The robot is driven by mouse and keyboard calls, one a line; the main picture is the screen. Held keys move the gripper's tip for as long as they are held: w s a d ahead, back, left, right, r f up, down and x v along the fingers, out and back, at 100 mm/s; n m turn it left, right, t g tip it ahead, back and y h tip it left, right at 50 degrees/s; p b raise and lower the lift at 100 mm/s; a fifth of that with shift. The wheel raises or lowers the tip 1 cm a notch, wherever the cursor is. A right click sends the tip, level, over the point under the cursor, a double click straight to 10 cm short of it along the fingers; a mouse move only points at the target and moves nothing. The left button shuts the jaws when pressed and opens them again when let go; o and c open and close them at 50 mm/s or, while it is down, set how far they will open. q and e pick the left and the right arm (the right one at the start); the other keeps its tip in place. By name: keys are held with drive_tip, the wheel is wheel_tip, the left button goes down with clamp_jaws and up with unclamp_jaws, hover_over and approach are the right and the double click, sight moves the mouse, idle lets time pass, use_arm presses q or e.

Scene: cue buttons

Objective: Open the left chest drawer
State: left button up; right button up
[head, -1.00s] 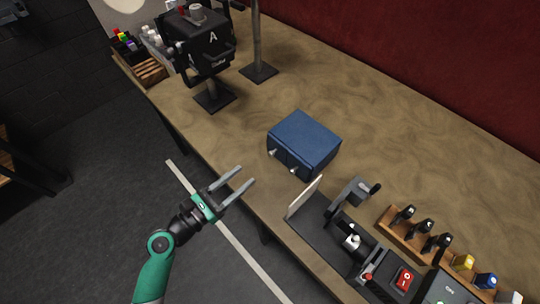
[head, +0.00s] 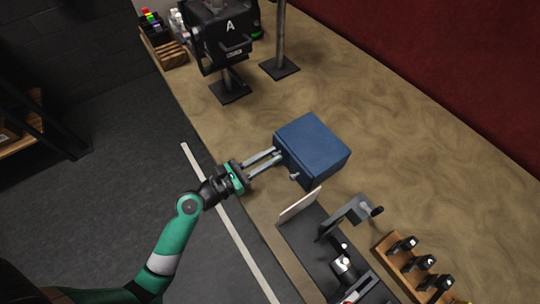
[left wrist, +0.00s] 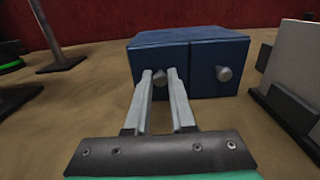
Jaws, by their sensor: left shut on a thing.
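The blue chest (head: 312,146) stands on the worktop and has two drawers side by side in its front. In the left wrist view, the left drawer (left wrist: 180,57) and the right drawer (left wrist: 214,56) both look flush. My left gripper (head: 275,156) is at the front of the left drawer, shut on its small round metal knob (left wrist: 160,76). The fingers (left wrist: 160,73) stand on either side of that knob. The right drawer's knob (left wrist: 224,73) is free. My right gripper is in neither view.
A black press with a white plate (head: 300,205) stands close right of the chest. A wooden rack (head: 418,268) with black-handled tools is at lower right. A black device marked A (head: 226,45) and a post (head: 279,40) stand behind left.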

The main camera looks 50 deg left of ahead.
use_arm(q)
clamp_jaws()
idle(0.9)
